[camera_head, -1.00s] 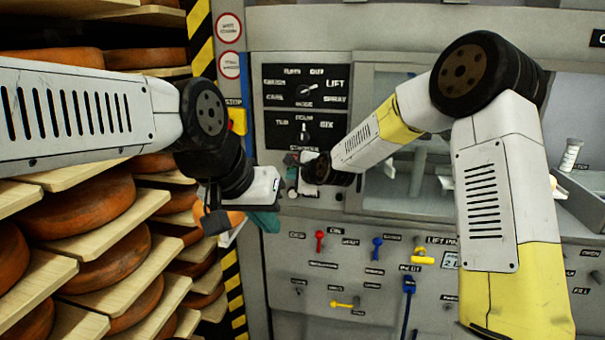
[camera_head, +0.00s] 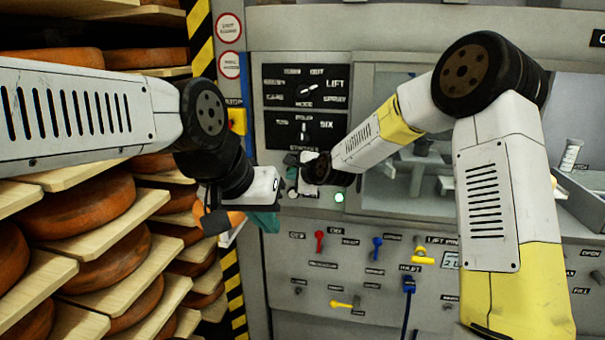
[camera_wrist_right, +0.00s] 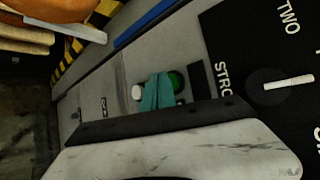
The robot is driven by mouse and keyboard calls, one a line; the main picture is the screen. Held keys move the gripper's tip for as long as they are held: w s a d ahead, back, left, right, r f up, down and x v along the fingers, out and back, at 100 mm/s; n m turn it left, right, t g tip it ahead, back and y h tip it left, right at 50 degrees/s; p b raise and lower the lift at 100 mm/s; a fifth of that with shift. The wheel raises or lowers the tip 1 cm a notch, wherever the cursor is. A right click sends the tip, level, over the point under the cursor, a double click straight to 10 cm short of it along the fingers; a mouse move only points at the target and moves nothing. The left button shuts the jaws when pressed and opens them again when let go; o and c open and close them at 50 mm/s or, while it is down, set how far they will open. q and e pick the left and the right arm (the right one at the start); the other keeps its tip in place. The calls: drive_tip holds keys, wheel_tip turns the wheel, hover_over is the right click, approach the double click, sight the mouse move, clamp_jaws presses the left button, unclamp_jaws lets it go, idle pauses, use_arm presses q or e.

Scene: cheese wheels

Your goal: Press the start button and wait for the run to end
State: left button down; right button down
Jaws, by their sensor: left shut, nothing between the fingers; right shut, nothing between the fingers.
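In the right wrist view a green button (camera_wrist_right: 177,82) sits on the grey panel, partly behind the teal fingers of my right gripper (camera_wrist_right: 157,92). These fingers are shut and empty; I cannot tell whether they touch the button. A white round button or lamp (camera_wrist_right: 137,92) is on their other side. In the head view my right gripper (camera_head: 293,171) is at the panel below the black dial plate, and its wrist hides the green button. A small round lamp (camera_head: 339,198) to its right glows pale green. My left gripper (camera_head: 264,220) is shut, empty, and in front of the panel's left edge.
The black plate (camera_head: 305,104) carries two rotary dials. Red (camera_head: 319,240), blue (camera_head: 377,247) and yellow (camera_head: 345,304) levers are lower on the panel. Racks of cheese wheels (camera_head: 85,208) fill the left. A yellow stop box (camera_head: 238,121) is on the left edge.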

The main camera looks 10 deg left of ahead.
drive_tip(key=shift+s, duration=0.6)
drive_tip(key=s, duration=0.4)
drive_tip(key=shift+s+a, duration=0.15)
drive_tip(key=shift+s, duration=0.25)
drive_tip(key=s+d+r+n+h, duration=0.1)
drive_tip(key=s+d+r+n, duration=0.25)
drive_tip(key=d, duration=0.25)
drive_tip(key=s+d+r+n+g+h, duration=0.1)
drive_tip(key=s+d+r+n+h, duration=0.1)
drive_tip(key=s+d, duration=0.35)
drive_tip(key=s+d+r+n+h, duration=0.1)
drive_tip(key=s+d+r+n, duration=0.15)
drive_tip(key=d, duration=0.55)
drive_tip(key=s+d+n+g+h, duration=0.1)
drive_tip(key=s+d+n, duration=0.2)
drive_tip(key=s+d, duration=0.3)
drive_tip(key=s+d+n+g, duration=0.2)
drive_tip(key=s+d, duration=0.5)
drive_tip(key=s, duration=0.6)
drive_tip(key=shift+s+n+h, duration=0.25)
drive_tip(key=shift+n+h, duration=0.15)
drive_tip(key=shift+n, duration=0.5)
